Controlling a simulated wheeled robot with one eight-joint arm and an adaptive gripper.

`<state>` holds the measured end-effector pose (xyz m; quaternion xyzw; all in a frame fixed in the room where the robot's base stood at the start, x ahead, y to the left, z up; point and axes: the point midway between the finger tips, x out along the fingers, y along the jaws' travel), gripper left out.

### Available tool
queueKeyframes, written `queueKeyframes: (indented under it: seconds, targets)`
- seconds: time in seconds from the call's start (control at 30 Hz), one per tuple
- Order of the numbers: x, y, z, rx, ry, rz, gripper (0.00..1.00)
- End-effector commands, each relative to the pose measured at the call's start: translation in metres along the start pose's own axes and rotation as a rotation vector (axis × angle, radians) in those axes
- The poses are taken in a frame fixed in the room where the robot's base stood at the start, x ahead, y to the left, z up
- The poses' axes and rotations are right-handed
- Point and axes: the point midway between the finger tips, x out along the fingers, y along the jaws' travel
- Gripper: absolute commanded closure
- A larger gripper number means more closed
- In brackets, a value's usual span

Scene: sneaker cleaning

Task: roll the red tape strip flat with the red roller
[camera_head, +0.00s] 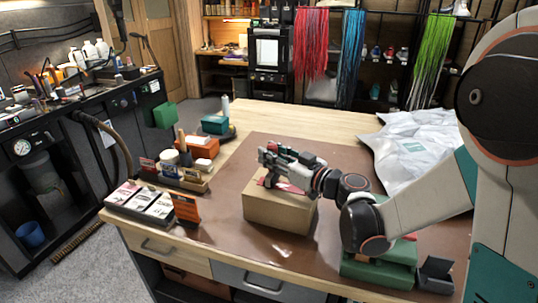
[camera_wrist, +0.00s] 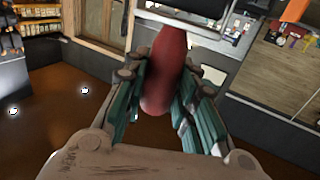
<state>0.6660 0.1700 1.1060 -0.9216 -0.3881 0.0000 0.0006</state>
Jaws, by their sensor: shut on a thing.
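My gripper (camera_head: 270,160) is above the cardboard box (camera_head: 275,212) on the brown mat. In the wrist view, the gripper (camera_wrist: 163,85) is shut on a red, rounded handle (camera_wrist: 166,70), taken to be the red roller's. Its teal pads lie on both sides of the handle. The roller's working end cannot be made out. A red patch (camera_head: 291,187), perhaps the tape strip, shows at the top of the box beside the gripper. My gripper hides much of the box top, and I cannot tell whether the roller touches the strip.
An orange sign (camera_head: 185,207) stands left of the box, near several dark-and-white cards (camera_head: 143,203). Small containers (camera_head: 182,177) and an orange bin (camera_head: 203,147) stand further back. A green case (camera_head: 380,268) is front right. Bare mat (camera_head: 240,240) surrounds the box.

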Motion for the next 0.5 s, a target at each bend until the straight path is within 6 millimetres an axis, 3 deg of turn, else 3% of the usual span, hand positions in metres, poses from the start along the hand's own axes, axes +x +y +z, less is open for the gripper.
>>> queueKeyframes:
  seconds: [0.5]
  targets:
    - [-0.022,0.009,-0.002,0.000,0.000,0.000,0.98]
